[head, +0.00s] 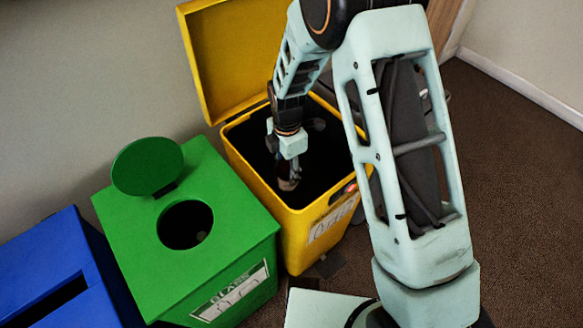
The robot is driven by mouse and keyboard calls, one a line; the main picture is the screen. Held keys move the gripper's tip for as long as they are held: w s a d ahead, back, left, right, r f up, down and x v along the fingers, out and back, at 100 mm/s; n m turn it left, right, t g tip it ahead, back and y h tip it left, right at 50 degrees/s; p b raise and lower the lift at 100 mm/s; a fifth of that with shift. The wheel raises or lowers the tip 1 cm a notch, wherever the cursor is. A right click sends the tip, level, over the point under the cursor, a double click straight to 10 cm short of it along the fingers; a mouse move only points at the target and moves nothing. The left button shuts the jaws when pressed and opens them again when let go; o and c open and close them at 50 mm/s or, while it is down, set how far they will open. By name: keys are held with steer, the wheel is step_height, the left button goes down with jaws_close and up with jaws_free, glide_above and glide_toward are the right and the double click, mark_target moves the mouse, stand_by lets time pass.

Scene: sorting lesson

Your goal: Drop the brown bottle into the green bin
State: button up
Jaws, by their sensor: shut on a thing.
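The green bin (112,215) stands left of the middle, with its round lid (148,165) raised and a round hole in its top. A small pale spot shows inside the hole. My gripper (289,172) points down over the open yellow bin (296,240), right of the green bin. It is shut on a small brownish thing that looks like the brown bottle (288,184). Most of the bottle is hidden by the fingers and the dark inside of the bin. I cannot tell how deep it hangs.
The yellow bin's lid (236,55) stands open against the wall. A blue bin (50,268) with a slot is at the far left. The bins stand close together. Bare brown carpet (525,190) lies at the right.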

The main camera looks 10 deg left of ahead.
steer(key=s+a+r+p, duration=0.2)
steer(key=r+p, duration=0.6)
steer(key=r, duration=0.1)
steer(key=s+a+r+p, duration=0.3)
steer(key=r+p, duration=0.5)
steer(key=r, duration=0.2)
steer(key=s+a+f+b, duration=0.3)
steer(key=s+a+b, duration=0.2)
steer(key=s+a, duration=1)
step_height(320, 180, down, 6)
steer(key=s+d+b, duration=0.2)
steer(key=b, duration=0.2)
steer(key=shift+s, duration=0.15)
steer(key=shift+f, duration=0.1)
steer(key=o, duration=1.4)
step_height(320, 180, up, 12)
